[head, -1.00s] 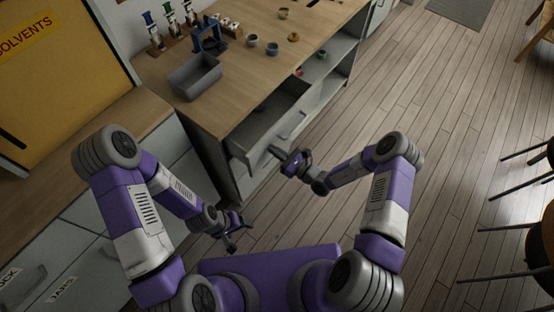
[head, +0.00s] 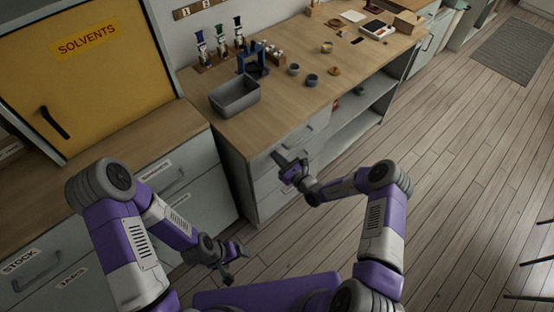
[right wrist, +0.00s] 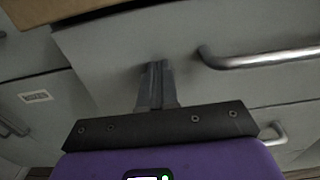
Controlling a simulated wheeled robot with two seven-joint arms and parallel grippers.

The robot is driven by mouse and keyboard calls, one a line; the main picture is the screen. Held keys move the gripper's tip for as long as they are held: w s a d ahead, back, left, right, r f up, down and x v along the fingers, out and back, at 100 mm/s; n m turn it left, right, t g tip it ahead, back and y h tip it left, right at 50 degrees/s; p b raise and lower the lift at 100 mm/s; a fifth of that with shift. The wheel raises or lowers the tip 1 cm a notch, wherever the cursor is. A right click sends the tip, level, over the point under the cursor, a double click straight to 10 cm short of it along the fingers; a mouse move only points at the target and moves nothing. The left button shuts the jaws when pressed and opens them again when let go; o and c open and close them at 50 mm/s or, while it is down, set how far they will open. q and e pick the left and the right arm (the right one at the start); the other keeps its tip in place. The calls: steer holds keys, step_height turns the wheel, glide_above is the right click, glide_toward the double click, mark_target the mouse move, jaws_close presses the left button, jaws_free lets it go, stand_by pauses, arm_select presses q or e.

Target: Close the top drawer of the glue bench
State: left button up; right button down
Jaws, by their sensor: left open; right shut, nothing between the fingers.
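The glue bench (head: 268,122) has a wooden top and grey drawers below. Its top drawer (head: 304,138) now looks pushed in, with its front about in line with the bench; a small remaining gap cannot be ruled out. My right gripper (head: 278,157) is shut and empty, its fingertips at the drawer front. In the right wrist view the closed fingers (right wrist: 155,68) point at the grey drawer front (right wrist: 115,55), left of its bar handle (right wrist: 255,58), and seem to touch it. My left gripper (head: 240,250) is open and empty, low in front of the cabinets.
A grey bin (head: 235,97), a blue stand (head: 252,60), glue bottles and small bowls (head: 312,80) stand on the bench top. Open shelves (head: 355,115) lie to the right. A yellow solvents cabinet (head: 95,75) stands at left.

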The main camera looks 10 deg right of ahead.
steer(key=shift+w+a+r, duration=0.15)
steer(key=shift+a+r, duration=0.1)
steer(key=p+v, duration=0.3)
steer(key=v, duration=1.1)
steer(key=shift+d+f+p, duration=0.2)
steer(key=shift+f+p, duration=0.1)
